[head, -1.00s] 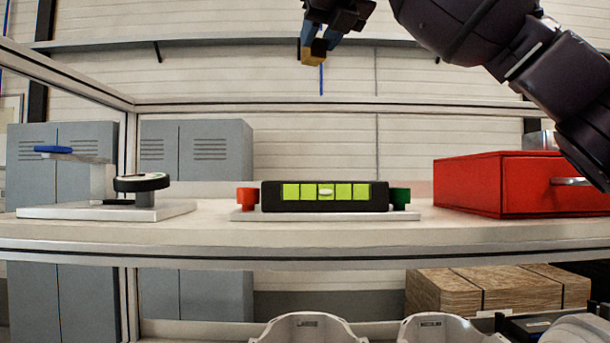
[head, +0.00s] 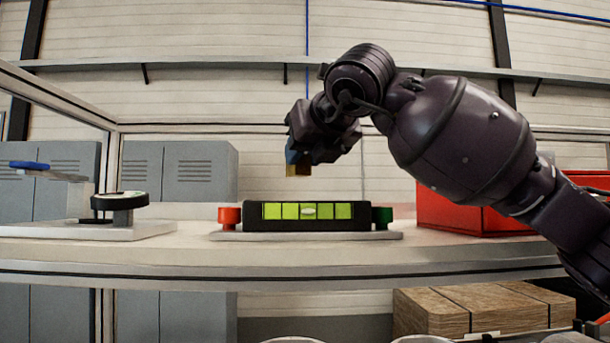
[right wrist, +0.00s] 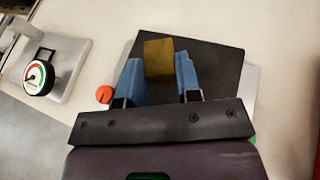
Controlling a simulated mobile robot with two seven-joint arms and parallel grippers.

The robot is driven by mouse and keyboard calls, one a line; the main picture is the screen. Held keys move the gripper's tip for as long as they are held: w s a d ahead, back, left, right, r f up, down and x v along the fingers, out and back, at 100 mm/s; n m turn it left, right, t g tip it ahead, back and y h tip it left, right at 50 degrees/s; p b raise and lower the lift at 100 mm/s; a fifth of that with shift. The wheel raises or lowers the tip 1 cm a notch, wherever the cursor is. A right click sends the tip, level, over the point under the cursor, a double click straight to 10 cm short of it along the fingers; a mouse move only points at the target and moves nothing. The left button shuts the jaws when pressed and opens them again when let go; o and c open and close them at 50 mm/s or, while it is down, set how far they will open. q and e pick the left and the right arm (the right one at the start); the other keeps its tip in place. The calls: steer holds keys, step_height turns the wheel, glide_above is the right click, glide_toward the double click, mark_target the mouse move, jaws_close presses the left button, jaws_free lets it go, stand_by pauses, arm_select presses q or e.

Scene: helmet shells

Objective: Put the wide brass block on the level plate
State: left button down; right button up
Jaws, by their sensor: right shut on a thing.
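The brass block (head: 298,168) is held between the blue fingertips of my right gripper (head: 296,157), above the level. It also shows in the right wrist view (right wrist: 159,58), between the two blue fingers (right wrist: 160,75). The level (head: 308,216) is a black body with a bright green window and a pale bubble near its middle. It stands on a light grey base plate (head: 220,236), between a red knob (head: 229,217) and a green knob (head: 382,217). A gap shows between block and level in the head view. My left gripper is not in view.
A round dial gauge (head: 120,201) on a stand with a blue lever (head: 29,165) is at the left; the dial also shows in the right wrist view (right wrist: 40,75). A red box (head: 450,213) stands at the right, partly behind my arm. Shelf between them is clear.

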mark_target(306, 175)
step_height(306, 175, down, 3)
steer(key=shift+r, duration=0.2)
steer(key=shift+d+f, duration=0.1)
steer(key=shift+f, duration=0.4)
steer(key=shift+f, duration=0.1)
steer(key=o, duration=0.6)
steer(key=shift+f, duration=0.1)
steer(key=o, duration=0.4)
steer(key=shift+o, duration=0.2)
